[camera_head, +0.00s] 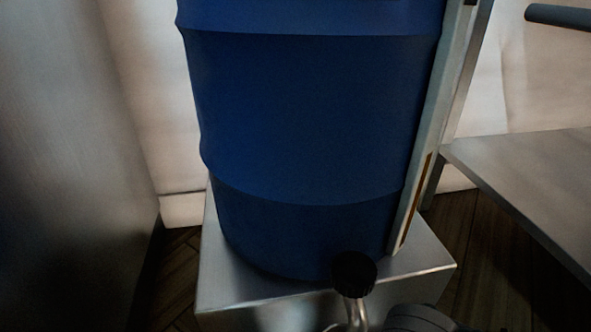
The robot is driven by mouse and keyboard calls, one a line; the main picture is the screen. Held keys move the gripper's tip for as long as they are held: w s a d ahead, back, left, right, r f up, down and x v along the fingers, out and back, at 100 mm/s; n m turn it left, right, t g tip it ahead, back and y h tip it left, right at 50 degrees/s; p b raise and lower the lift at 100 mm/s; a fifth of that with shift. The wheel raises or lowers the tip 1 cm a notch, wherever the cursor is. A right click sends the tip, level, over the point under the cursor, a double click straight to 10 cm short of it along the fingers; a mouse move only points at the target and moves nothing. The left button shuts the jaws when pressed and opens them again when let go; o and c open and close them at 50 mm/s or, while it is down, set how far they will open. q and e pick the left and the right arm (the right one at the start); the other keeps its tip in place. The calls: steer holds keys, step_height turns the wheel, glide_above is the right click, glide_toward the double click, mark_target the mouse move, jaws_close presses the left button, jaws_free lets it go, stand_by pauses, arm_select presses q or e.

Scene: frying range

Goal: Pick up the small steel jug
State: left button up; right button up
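I cannot make out a small steel jug in the head view. A large blue barrel (310,120) fills the middle and stands upright on a steel stand (425,262). A black round knob (353,272) with a shiny bent metal pipe (356,312) below it sits at the barrel's lower front. The pipe's lower end is cut off by the bottom edge. Neither of my grippers can be made out in this view.
A tall steel panel (70,170) closes off the left. A steel shelf or tabletop (535,180) juts in at the right, with a dark bar (560,17) above it. A dark rounded shape (420,319) at the bottom edge is unclear. Wooden floor (465,245) shows between.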

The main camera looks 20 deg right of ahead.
jaws_close()
stand_by(0.3)
stand_by(0.3)
steer(key=shift+r+p, duration=0.4)
steer(key=shift+p, duration=0.05)
steer(key=s+a+r+p, duration=0.1)
steer(key=s+a+p, duration=0.1)
steer(key=s+p, duration=0.3)
steer(key=s+a+r+p, duration=0.1)
steer(key=s+p, duration=0.4)
steer(key=s, duration=0.7)
steer(key=shift+s+a+r, duration=0.3)
steer(key=shift+a+r, duration=0.05)
steer(key=shift+a, duration=0.25)
